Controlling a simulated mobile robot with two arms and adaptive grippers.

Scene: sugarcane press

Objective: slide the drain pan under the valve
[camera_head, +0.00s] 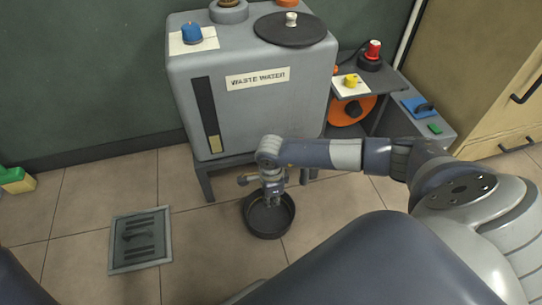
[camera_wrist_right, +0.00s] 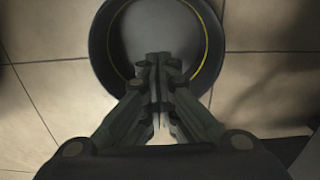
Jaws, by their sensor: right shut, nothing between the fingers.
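The drain pan is a round, dark, shallow pan (camera_head: 266,229) on the tiled floor, in front of the waste water tank. In the right wrist view the pan (camera_wrist_right: 118,50) fills the upper middle and has a thin yellow ring inside. My right gripper (camera_head: 272,201) points down over the pan's far part. Its fingers (camera_wrist_right: 158,62) are shut together with nothing between them; I cannot tell whether they touch the pan. A small tap-like fitting (camera_head: 246,180), likely the valve, shows just left of the gripper; my wrist partly hides this area. My left gripper is not in view.
The grey waste water tank (camera_head: 255,110) stands on legs behind the pan. A floor drain grate (camera_head: 141,240) lies to the left. A low shelf with an orange reel (camera_head: 352,108) stands right of the tank.

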